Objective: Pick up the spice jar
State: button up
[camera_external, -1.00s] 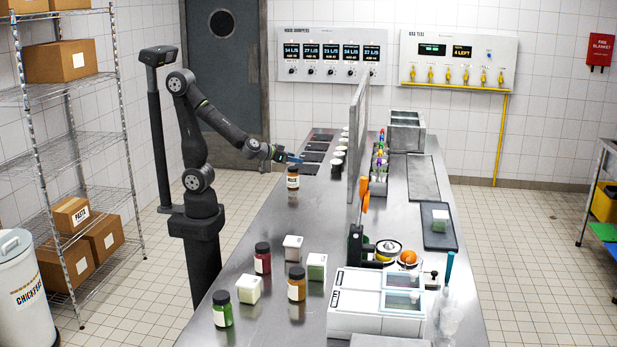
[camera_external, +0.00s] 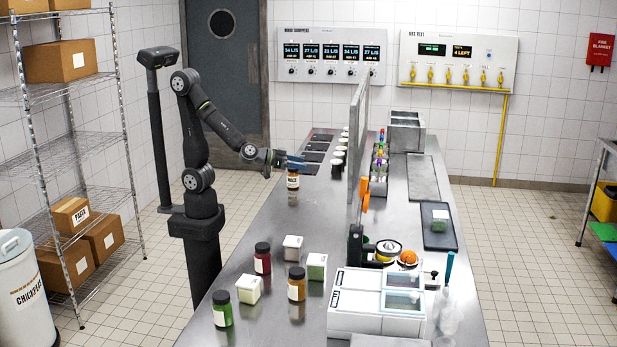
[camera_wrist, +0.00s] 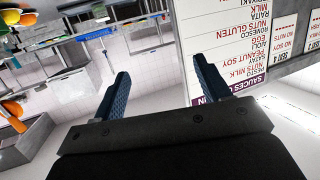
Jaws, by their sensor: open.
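A spice jar (camera_external: 293,182) with a white label that seems to read "MACE" stands upright on the steel counter, below my gripper (camera_external: 300,163) in the external view. My gripper's blue fingers are level, just above the jar's lid, which they partly hide. I cannot tell whether they touch it. In the wrist view my gripper (camera_wrist: 162,88) is open, with nothing between its fingers. Other lidded jars stand nearer the camera: a red one (camera_external: 262,262), an orange one (camera_external: 297,288) and a green one (camera_external: 222,313).
White-lidded square containers (camera_external: 292,247) stand among the near jars. A tall upright panel (camera_external: 358,140) rises right of my gripper. The counter (camera_external: 290,218) between the labelled jar and the near jars is clear.

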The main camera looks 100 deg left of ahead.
jog(key=w+d+m+t+h, duration=0.1)
jog(key=d+m+h, duration=0.35)
jog(key=d, duration=0.55)
jog(key=m+g+h, duration=0.8)
jog(key=m+h, duration=0.2)
jog(key=h, duration=0.1)
send_near(264, 252)
jog(key=shift+t+h, duration=0.25)
jog(key=shift+t, duration=0.05)
jog(key=shift+a+f+x, duration=0.1)
jog(key=shift+f+x, duration=0.15)
jog(key=shift+x, duration=1.35)
jog(key=shift+a+f+x, duration=0.1)
jog(key=shift+f+x, duration=0.15)
jog(key=shift+x, duration=1.35)
jog(key=shift+a+f+x, duration=0.15)
jog(key=shift+f+x, duration=0.1)
jog(key=shift+x, duration=1.35)
jog(key=c, duration=1.2)
